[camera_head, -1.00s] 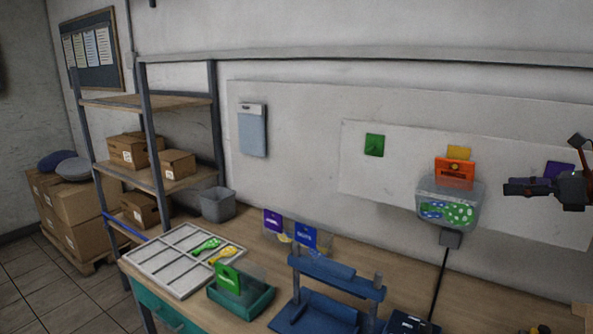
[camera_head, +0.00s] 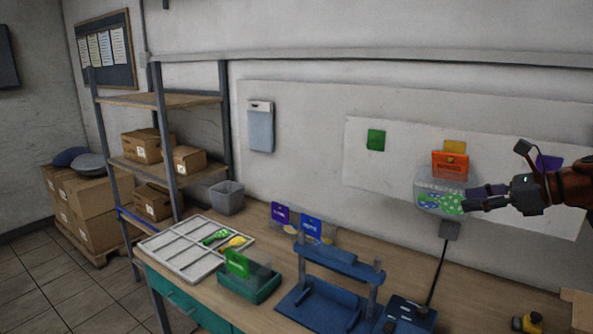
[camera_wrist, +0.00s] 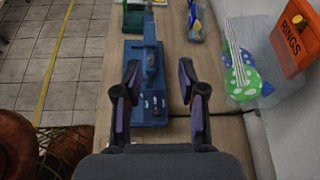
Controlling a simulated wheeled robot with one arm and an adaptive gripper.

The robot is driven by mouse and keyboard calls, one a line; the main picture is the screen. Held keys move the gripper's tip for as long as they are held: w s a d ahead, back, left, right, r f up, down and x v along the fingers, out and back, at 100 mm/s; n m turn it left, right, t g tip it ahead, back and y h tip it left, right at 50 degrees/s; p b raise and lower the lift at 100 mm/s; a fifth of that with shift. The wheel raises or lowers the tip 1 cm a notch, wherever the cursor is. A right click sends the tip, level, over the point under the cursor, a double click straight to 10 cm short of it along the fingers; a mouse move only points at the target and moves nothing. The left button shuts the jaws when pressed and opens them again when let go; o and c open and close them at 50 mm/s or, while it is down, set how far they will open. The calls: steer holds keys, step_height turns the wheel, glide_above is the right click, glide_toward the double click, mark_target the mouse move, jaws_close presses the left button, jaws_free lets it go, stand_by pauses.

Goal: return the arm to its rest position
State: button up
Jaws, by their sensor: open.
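My gripper (camera_head: 478,198) is on the right in the head view, level with the clear wall bin (camera_head: 428,197) and overlapping its right side in the picture. In the wrist view my gripper (camera_wrist: 160,95) has its two purple-padded fingers apart with nothing between them. Below them lie the bench (camera_wrist: 180,75) and the blue press stand (camera_wrist: 133,60). My arm reaches in from the right edge in the head view and hides part of the wall panel.

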steer(key=s+a+f+n+g+h, duration=0.1)
steer(key=s+a+f+n+g, duration=0.1)
steer(key=s+a+f+n, duration=0.45)
steer(key=s+a+f+n+g+h, duration=0.1)
steer(key=s+a+g, duration=0.2)
steer(key=a, duration=0.7)
steer(key=s+a+f+n+g+h, duration=0.15)
steer(key=s+a+f+n, duration=0.25)
steer(key=a, duration=0.4)
steer(key=s+f+n+g+h, duration=0.1)
steer(key=s+f+n+h, duration=0.1)
steer(key=s+f+n, duration=0.2)
steer(key=s+d+f+n+g+h, duration=0.1)
steer(key=s+f+n+h, duration=0.1)
steer(key=s, duration=0.9)
steer(key=s+f+n+g+h, duration=0.2)
steer(key=s+f+n, duration=0.3)
steer(key=s+n, duration=0.2)
steer(key=shift+s+d+f, duration=0.3)
steer(key=shift+s+f, duration=0.05)
steer(key=shift+s, duration=0.3)
